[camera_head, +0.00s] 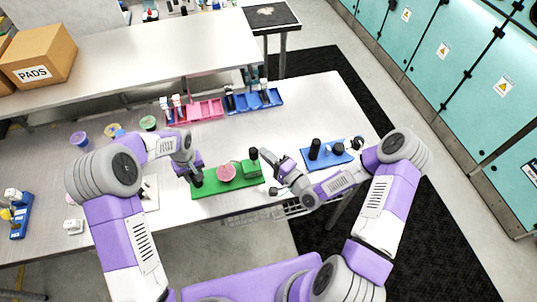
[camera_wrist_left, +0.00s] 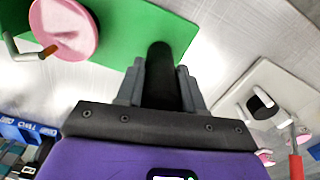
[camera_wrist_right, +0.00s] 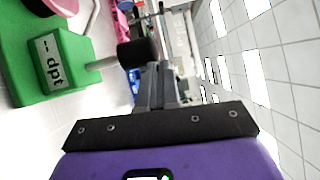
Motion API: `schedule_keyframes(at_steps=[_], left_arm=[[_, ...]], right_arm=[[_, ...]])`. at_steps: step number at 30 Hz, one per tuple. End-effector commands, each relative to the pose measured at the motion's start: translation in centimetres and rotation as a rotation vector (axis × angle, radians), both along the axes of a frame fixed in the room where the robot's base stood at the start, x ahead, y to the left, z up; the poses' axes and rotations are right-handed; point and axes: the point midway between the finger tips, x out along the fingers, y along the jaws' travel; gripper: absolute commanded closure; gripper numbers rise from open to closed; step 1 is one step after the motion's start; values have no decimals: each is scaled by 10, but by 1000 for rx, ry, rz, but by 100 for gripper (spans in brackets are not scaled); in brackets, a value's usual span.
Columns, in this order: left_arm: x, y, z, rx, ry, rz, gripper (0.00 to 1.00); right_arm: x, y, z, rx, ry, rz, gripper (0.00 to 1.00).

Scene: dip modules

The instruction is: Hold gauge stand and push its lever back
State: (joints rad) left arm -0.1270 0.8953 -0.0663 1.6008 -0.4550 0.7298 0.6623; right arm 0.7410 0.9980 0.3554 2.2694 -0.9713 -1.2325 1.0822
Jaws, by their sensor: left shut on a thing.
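The gauge stand has a green base (camera_head: 232,188) with a black post, a round pink dial (camera_head: 226,173) and a green block (camera_head: 251,168) with a black-knobbed lever (camera_head: 253,154). My left gripper (camera_head: 194,172) is shut on the black post, which stands between its fingers in the left wrist view (camera_wrist_left: 160,75). My right gripper (camera_head: 267,157) is beside the lever on its right. In the right wrist view its fingers (camera_wrist_right: 160,80) are close together with nothing between them. The black knob (camera_wrist_right: 138,53) is just past the fingertips; whether they touch cannot be told. The block bears a label reading "dpt".
A blue stand (camera_head: 330,160) with black posts is right of my right gripper. Pink trays (camera_head: 207,110) and blue trays (camera_head: 262,103) stand behind the gauge stand. Several small cups (camera_head: 148,123) are at the back left. A white plate (camera_wrist_left: 270,95) lies near the left gripper.

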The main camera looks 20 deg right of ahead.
Motion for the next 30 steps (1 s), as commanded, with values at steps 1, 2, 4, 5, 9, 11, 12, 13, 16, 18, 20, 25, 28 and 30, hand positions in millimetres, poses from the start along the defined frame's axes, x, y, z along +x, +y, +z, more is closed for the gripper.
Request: schedule_keyframes(at_steps=[1, 2, 4, 5, 9, 11, 12, 13, 16, 18, 20, 25, 28, 30], left_arm=[[0, -2, 0, -1, 1, -4, 100], [0, -2, 0, -1, 1, -4, 100], [0, -2, 0, -1, 1, -5, 100], [-1, -2, 0, -1, 1, -5, 100], [-1, -2, 0, -1, 1, -5, 100], [-1, -2, 0, -2, 1, -5, 100], [-1, -3, 0, -2, 1, -5, 100], [-1, -3, 0, -2, 1, -6, 100], [-1, -3, 0, -2, 2, -6, 100], [-1, -3, 0, -2, 2, -6, 100], [-1, -3, 0, -2, 2, -5, 100], [-1, -2, 0, -2, 1, -3, 100], [-1, -2, 0, -2, 2, -2, 100], [0, -1, 0, -1, 1, -2, 100]], right_arm=[[0, 3, 2, 4, -3, 6, 100], [0, 3, 2, 4, -3, 6, 100], [0, 4, 2, 4, -4, 7, 100], [0, 4, 2, 5, -3, 7, 100], [-1, 4, 3, 6, -4, 9, 100], [-1, 5, 3, 6, -4, 9, 100], [-1, 5, 3, 6, -4, 10, 100], [-1, 5, 3, 6, -5, 10, 100], [-2, 4, 3, 6, -4, 10, 100], [-6, 1, 2, 6, -3, 9, 100], [-12, -4, 2, 4, -2, 6, 100], [-40, -22, 1, 3, 1, 0, 100], [-57, -32, 1, 3, 2, -1, 100], [-67, -38, 1, 3, 1, -2, 100]])
